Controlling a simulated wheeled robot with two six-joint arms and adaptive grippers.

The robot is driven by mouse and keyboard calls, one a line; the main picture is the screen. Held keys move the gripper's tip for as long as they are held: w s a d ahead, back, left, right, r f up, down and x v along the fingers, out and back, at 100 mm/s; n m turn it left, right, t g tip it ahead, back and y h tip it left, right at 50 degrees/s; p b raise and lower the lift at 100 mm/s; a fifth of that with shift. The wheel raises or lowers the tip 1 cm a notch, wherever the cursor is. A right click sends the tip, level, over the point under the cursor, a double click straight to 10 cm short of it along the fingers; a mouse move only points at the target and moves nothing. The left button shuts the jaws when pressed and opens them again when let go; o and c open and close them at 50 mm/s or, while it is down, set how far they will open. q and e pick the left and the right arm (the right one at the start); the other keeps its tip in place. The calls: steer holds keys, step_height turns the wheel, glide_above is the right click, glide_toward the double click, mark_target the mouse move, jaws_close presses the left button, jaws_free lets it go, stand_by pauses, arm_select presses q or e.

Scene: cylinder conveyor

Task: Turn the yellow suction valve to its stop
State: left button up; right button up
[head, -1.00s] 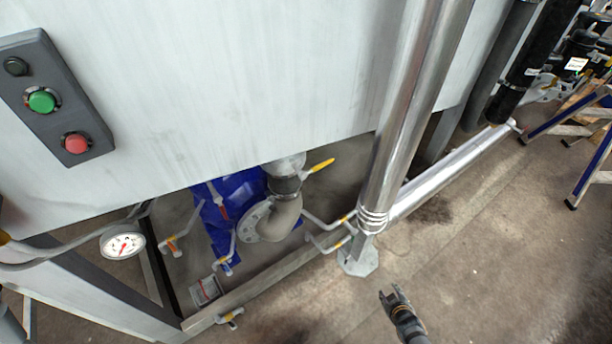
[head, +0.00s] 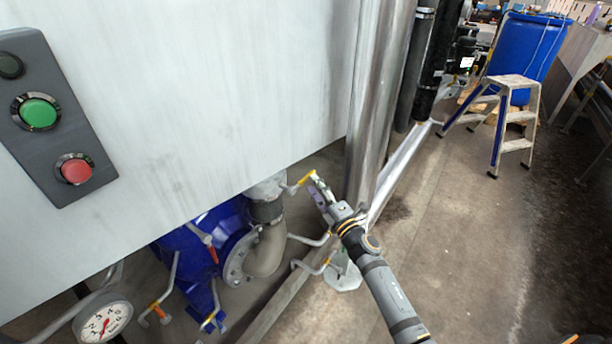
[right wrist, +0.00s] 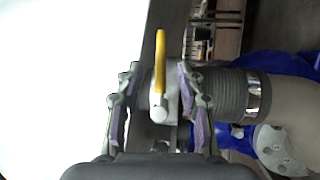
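The yellow suction valve handle (head: 306,178) sticks out to the right of the grey pipe below the white panel. In the right wrist view the yellow lever (right wrist: 160,62) stands upright on a pale round hub (right wrist: 159,114). My right gripper (head: 318,187) is at the handle in the head view. In the right wrist view its two purple-padded fingers (right wrist: 158,78) are apart, one on each side of the lever, with gaps between them and it. I see no contact. My left gripper is not in view.
A steel column (head: 372,120) stands close behind my right gripper. The white panel (head: 200,100) overhangs the blue pump (head: 205,240). A pressure gauge (head: 103,322) is at lower left, a button box (head: 62,150) above. A step stool (head: 513,105) stands at right on open floor.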

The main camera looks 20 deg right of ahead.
mark_target(307, 175)
steer(key=x, duration=0.5)
steer(key=shift+f, duration=0.1)
jaws_close()
